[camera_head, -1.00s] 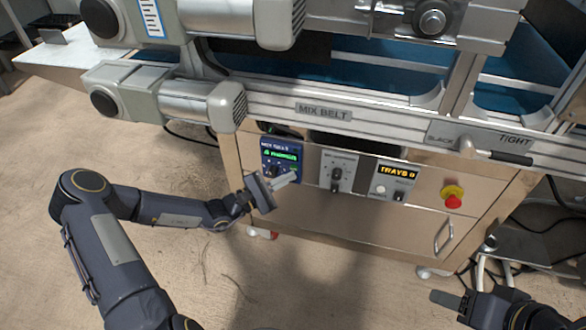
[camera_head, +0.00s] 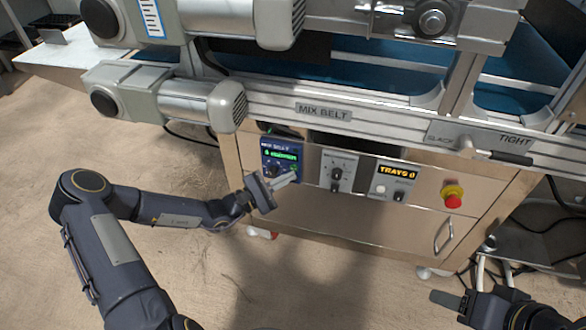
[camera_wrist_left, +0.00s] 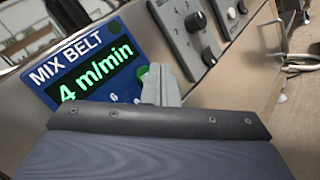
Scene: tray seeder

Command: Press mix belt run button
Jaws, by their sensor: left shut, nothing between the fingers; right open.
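The blue mix belt control panel (camera_head: 272,150) is on the left of the cabinet front. In the left wrist view the panel (camera_wrist_left: 75,62) reads "MIX BELT" and "4 m/min" in green. A green button (camera_wrist_left: 142,73) shows at its lower right, partly hidden behind my fingertips. My left gripper (camera_head: 293,176) is shut and empty, with its tips at the panel's lower right. In the left wrist view its fingers (camera_wrist_left: 162,85) overlap the button; I cannot tell whether they touch it. My right gripper (camera_head: 452,303) is open at the lower right, away from the cabinet.
To the right are a grey knob panel (camera_head: 338,160), a tray counter panel (camera_head: 394,183) and a red emergency stop (camera_head: 453,202) on a yellow base. The conveyor frame with its "MIX BELT" label (camera_head: 323,112) runs above. Open floor lies in front of the cabinet.

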